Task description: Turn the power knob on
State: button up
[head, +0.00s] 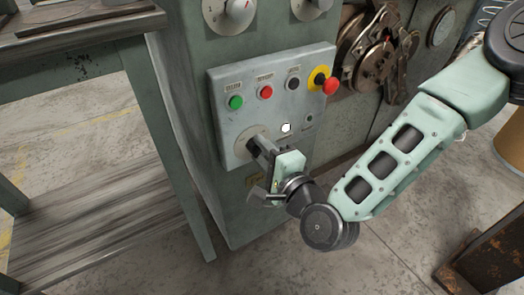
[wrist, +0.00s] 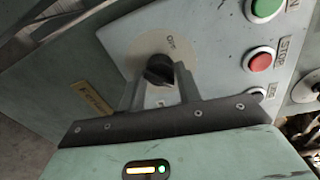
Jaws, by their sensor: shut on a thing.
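The power knob (wrist: 158,68) is black and sits on a round pale dial plate (wrist: 182,62) in the wrist view. An "OFF" label shows on the dial above the knob. In the head view the dial (head: 246,137) is at the lower left of the grey control panel (head: 222,92). My gripper (head: 258,150) reaches the dial from the lower right and covers most of the knob there. In the wrist view my gripper (wrist: 158,88) has one finger on each side of the knob and is shut on it. The fingers hide the knob's lower part.
A green button (head: 236,102), a red button (head: 266,92) and a red emergency stop on yellow (head: 330,85) are on the panel above. A small white lit square (head: 286,127) is right of the dial. A workbench (head: 100,200) stands at left.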

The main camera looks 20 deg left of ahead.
jog(key=shift+m, duration=0.4)
jog(key=o, duration=1)
jog(key=shift+c, duration=0.2)
jog(key=shift+s+d, duration=0.1)
jog(key=p+v, duration=1)
jog(key=v, duration=0.7)
jog(key=shift+d, duration=0.15)
